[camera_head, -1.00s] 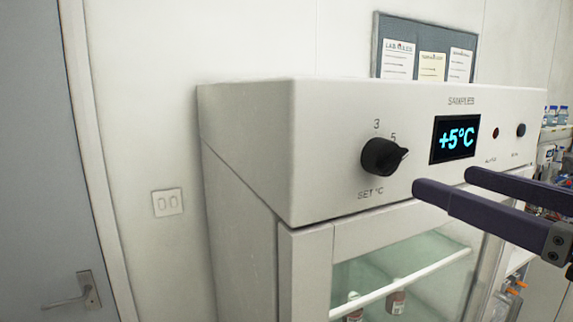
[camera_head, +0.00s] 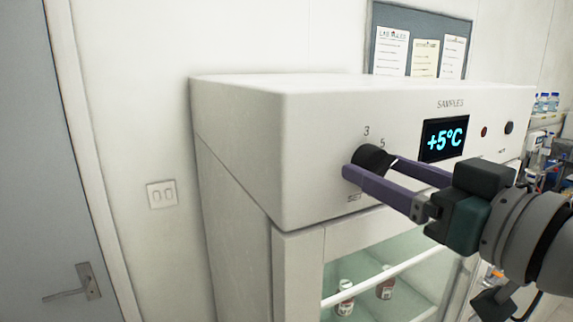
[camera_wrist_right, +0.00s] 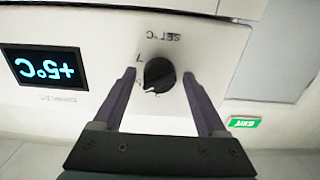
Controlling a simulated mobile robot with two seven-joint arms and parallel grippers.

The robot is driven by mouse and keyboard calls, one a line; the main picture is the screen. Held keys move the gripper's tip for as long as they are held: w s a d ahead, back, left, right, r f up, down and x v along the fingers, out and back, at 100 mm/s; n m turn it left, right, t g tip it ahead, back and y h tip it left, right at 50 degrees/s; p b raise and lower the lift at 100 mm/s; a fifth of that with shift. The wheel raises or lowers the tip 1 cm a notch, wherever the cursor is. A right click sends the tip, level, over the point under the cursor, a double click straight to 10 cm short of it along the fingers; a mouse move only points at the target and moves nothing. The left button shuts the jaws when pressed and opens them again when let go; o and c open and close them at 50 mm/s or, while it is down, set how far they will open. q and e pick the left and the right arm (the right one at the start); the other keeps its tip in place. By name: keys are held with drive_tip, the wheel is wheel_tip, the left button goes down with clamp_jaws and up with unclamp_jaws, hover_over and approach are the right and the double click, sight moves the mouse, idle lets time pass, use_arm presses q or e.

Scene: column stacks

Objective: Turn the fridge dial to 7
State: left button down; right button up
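The black fridge dial (camera_head: 372,155) sits on the white fridge's front panel (camera_head: 330,140). It is also in the right wrist view (camera_wrist_right: 160,74), upside down, with a 7 beside it. Its white pointer mark is turned to the lower left there. The display (camera_head: 444,139) reads +5°C. My right gripper (camera_head: 376,167) is open at the dial, one purple finger on each side. In the right wrist view a small gap shows between each finger and the dial. In the head view the near finger hides the dial's lower part. My left gripper is not in view.
The fridge's glass door (camera_head: 385,270) is below the panel, with small bottles behind it. A red light (camera_head: 484,132) and a black knob (camera_head: 508,128) are right of the display. A shelf with bottles stands at far right. A door is at left.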

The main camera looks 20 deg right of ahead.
clamp_jaws()
idle(0.4)
drive_tip(key=shift+m, duration=0.3)
drive_tip(key=shift+r+m+p, duration=0.1)
drive_tip(key=shift+m+p, duration=0.6)
drive_tip(key=shift+m, duration=0.2)
drive_tip(key=m+p, duration=0.1)
drive_tip(key=m, duration=0.2)
drive_tip(key=shift+m, duration=0.3)
drive_tip(key=m+p, duration=0.1)
drive_tip(key=m, duration=0.2)
drive_tip(key=shift+a+m, duration=0.1)
drive_tip(key=shift+m, duration=1.3)
